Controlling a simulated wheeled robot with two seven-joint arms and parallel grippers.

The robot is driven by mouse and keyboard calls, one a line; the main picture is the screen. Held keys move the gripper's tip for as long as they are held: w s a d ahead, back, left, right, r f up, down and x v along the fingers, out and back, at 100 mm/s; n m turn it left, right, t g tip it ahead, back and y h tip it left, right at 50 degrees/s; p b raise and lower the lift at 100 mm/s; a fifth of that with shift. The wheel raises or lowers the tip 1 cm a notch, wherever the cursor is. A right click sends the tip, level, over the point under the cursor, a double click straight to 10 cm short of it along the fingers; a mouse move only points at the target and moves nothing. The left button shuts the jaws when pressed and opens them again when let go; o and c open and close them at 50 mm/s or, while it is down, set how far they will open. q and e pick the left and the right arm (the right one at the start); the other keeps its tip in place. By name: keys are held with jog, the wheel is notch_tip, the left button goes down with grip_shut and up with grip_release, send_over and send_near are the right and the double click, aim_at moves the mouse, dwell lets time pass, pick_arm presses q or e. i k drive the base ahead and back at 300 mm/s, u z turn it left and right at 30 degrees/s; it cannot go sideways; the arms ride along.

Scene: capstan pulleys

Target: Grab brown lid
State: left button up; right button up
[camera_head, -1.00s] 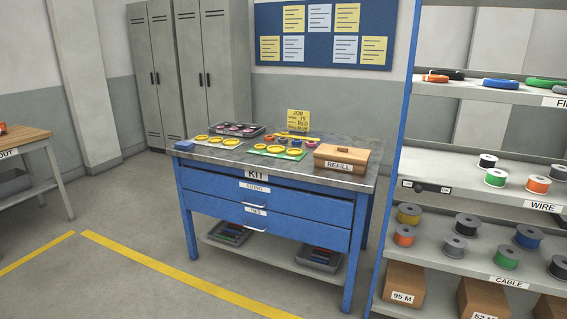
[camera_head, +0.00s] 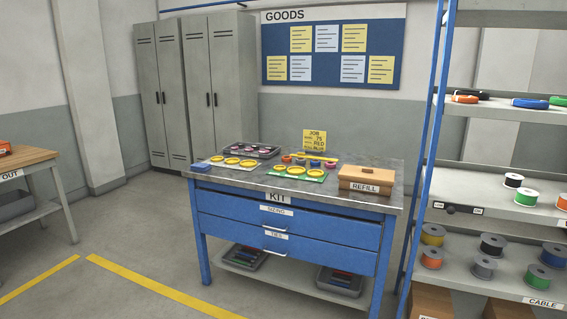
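A brown box with a brown lid (camera_head: 367,172) and a small knob on top stands at the right end of the blue workbench's grey top. Its front carries a label reading REFILL (camera_head: 365,187). The lid appears to sit closed on the box, so the inside is hidden. Neither of my grippers shows in the head view.
The blue workbench (camera_head: 290,228) has two drawers and a lower shelf with dark trays. Its top holds green and white boards with yellow rings (camera_head: 300,171), a dark tray (camera_head: 250,151) and a yellow job card (camera_head: 314,141). A spool shelf (camera_head: 480,185) stands close on the right. Floor in front is clear.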

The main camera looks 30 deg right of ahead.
aim_at(385, 177)
jog(key=u, duration=0.15)
jog(key=i, duration=2.2)
jog(key=z, duration=1.35)
jog(key=i, duration=1)
jog(key=z, duration=1.1)
